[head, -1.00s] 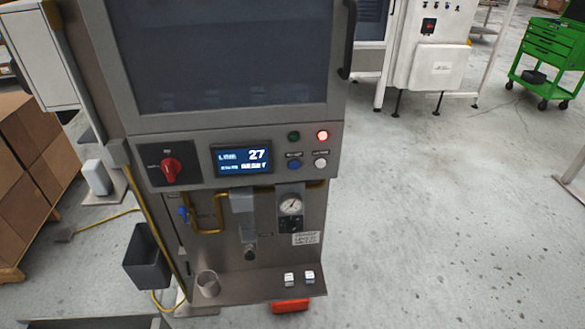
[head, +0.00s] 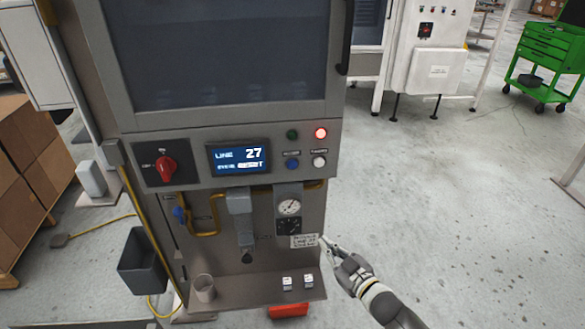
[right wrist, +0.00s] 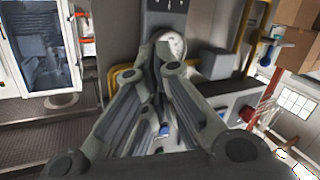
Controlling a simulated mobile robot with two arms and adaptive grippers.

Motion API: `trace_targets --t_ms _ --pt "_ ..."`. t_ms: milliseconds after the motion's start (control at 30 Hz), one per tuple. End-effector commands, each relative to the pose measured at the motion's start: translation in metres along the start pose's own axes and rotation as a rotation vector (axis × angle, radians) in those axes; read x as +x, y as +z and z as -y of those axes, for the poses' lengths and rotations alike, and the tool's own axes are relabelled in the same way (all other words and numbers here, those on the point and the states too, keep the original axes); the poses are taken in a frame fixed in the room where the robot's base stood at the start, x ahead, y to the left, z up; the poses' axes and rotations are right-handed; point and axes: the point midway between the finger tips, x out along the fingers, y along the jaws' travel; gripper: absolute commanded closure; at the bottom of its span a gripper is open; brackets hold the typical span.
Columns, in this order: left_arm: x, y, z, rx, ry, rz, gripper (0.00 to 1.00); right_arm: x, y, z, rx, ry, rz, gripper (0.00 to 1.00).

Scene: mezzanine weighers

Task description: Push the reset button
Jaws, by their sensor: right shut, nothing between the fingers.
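The machine's control panel (head: 230,190) has a blue button (head: 292,164) and a white button (head: 319,162) side by side at its right end. The small labels above them are too blurred to tell which is reset. Above them are a dark green lamp (head: 292,134) and a lit red lamp (head: 321,133). My right gripper (head: 328,243) is shut and empty, below the buttons and beside the lower panel's right edge. In the right wrist view its closed fingers (right wrist: 158,62) point toward the round gauge (right wrist: 176,45). My left gripper is out of view.
A display (head: 240,158) reads line 27. A red rotary switch (head: 166,167) sits left of it. Below are a gauge (head: 290,206), yellow pipe (head: 203,233) and a shelf with a cup (head: 204,288) and two small white blocks. Open floor (head: 450,220) lies to the right.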

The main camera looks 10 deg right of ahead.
Motion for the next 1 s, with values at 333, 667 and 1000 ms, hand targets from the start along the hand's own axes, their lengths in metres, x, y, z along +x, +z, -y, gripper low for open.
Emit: trace_targets --t_ms 333,667,1000 --pt "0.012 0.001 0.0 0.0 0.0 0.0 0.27 0.005 -0.162 0.003 -0.108 -0.106 -0.369 1.0" --pt "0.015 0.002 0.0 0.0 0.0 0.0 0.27 -0.01 -0.223 0.014 -0.151 -0.166 -0.511 1.0" --pt "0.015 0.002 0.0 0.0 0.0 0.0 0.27 -0.01 -0.224 0.014 -0.151 -0.167 -0.513 1.0"
